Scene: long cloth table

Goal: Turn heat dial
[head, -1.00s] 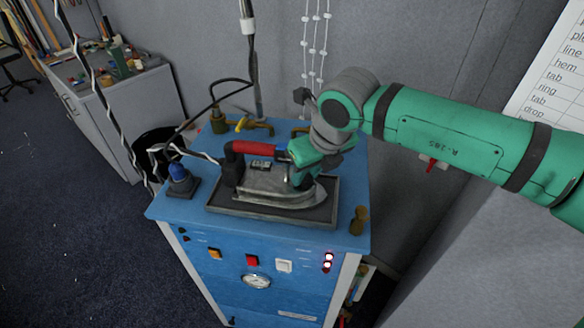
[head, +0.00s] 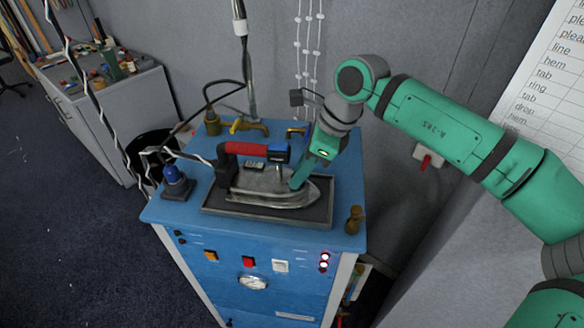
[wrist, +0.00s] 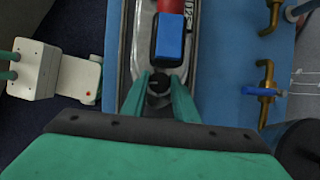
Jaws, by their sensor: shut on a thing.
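A steam iron (head: 268,195) with a red handle and a blue front end lies on a dark tray (head: 327,212) on the blue cabinet. My gripper (head: 295,184) reaches down from the right onto the iron's front part. In the wrist view, a small dark round dial (wrist: 158,86) sits just ahead of the iron's blue handle end (wrist: 169,38). The two green fingers of my gripper (wrist: 159,94) stand on either side of the dial, shut on it. In the head view the dial is hidden by the fingers.
Brass taps (head: 250,127) stand along the cabinet's back edge. A blue-topped fitting (head: 176,180) is at the left, and a small brass piece (head: 355,220) at the right front corner. Cords hang at the left.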

